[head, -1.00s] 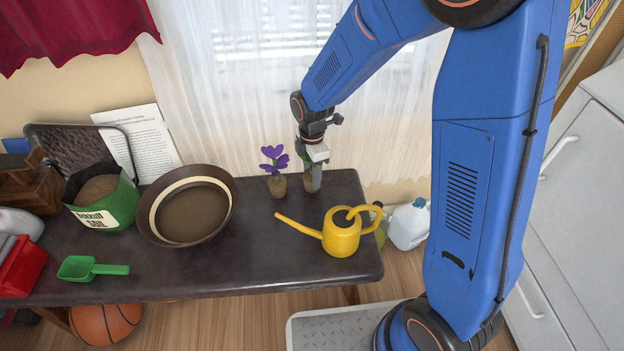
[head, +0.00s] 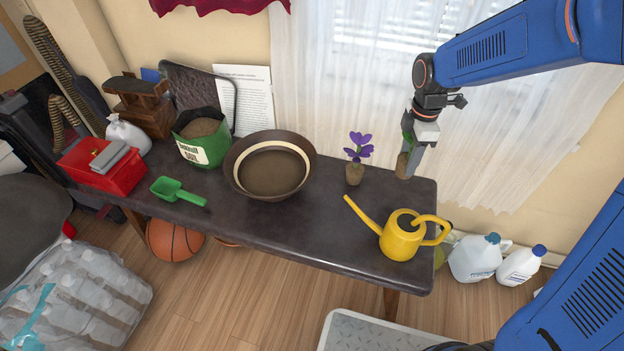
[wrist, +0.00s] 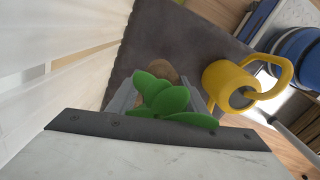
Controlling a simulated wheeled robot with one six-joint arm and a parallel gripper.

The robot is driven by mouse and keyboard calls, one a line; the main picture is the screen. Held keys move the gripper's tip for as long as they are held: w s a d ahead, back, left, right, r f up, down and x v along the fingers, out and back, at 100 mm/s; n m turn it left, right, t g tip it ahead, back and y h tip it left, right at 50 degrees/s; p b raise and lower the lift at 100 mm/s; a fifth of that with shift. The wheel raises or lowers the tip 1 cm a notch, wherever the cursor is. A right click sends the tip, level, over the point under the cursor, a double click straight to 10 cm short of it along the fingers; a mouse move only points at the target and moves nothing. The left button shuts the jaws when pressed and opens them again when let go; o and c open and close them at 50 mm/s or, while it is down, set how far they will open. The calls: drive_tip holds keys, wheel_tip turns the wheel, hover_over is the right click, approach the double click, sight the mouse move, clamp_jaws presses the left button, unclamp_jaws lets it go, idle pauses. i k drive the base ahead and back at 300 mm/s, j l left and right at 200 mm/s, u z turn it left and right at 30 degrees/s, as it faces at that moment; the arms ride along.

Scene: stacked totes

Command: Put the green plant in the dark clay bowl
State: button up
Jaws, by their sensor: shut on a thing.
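The green plant (wrist: 162,98) shows in the wrist view between the fingers of my gripper (wrist: 160,103). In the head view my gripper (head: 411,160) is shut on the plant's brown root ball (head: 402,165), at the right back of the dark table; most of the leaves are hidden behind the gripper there. I cannot tell whether the root ball touches the table. The dark clay bowl (head: 234,172), with a cream band inside, stands on the table to the left of my gripper and holds only dark soil or a brown bottom.
A purple-flowered plant (head: 355,174) stands between bowl and gripper. A yellow watering can (head: 400,242) is in front of the gripper. Left of the bowl are a soil bag (head: 192,152), a green scoop (head: 178,192) and a red toolbox (head: 98,172). The curtain hangs close behind.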

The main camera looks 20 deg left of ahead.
sight(274, 185)
drive_tip(key=k+l, duration=0.3)
drive_tip(key=l, duration=0.15)
drive_tip(key=k+l, duration=0.3)
drive_tip(key=l, duration=0.2)
